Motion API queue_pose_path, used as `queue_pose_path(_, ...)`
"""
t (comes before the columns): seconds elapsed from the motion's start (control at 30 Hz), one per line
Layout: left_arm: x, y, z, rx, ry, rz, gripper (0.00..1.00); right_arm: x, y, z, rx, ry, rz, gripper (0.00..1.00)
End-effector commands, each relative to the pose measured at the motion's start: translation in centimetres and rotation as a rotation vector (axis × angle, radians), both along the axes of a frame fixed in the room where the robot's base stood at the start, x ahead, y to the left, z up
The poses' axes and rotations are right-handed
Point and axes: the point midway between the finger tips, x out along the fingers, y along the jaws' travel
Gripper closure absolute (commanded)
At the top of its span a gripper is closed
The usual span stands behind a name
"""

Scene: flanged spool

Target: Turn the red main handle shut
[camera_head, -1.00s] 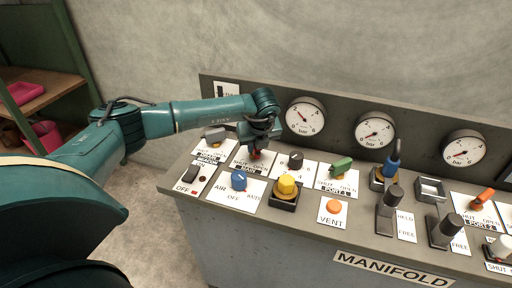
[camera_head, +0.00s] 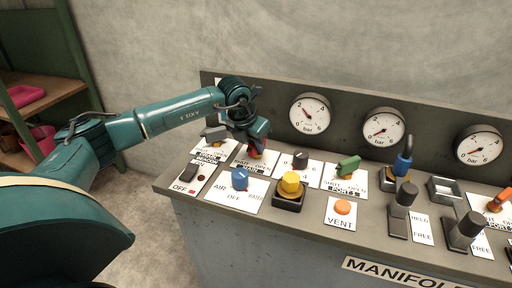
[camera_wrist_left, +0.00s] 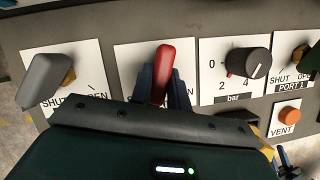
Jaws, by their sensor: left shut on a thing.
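The red main handle (camera_wrist_left: 162,70) stands on its white plate, and in the wrist view it points up the picture with a slight lean to the right. My left gripper (camera_wrist_left: 162,88) is shut on it, with one dark blue finger on each side. In the head view only a bit of the red handle (camera_head: 257,154) shows under the left gripper (camera_head: 257,146). The gripper body hides the handle's base and most of the SHUT/OPEN lettering on its plate.
A grey handle (camera_wrist_left: 45,80) is close on the left, and a black knob (camera_wrist_left: 249,63) on the right. A blue knob (camera_head: 240,179), yellow knob (camera_head: 290,184), green handle (camera_head: 348,165) and orange vent button (camera_head: 342,207) stand nearby. Gauges line the back panel.

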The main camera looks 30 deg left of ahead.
Motion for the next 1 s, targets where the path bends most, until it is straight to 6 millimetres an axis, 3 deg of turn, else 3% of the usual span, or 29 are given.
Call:
queue_pose_path(0.5,0.15,0.37,0.11,-0.001,-0.001,-0.379,1.0,-0.09,0.15,-0.7,0.02,0.006,-0.006,0.64)
queue_pose_path(1.0,0.16,0.44,0.12,0.002,-0.001,-0.48,1.0,-0.16,0.19,-0.78,0.019,0.006,-0.001,0.64)
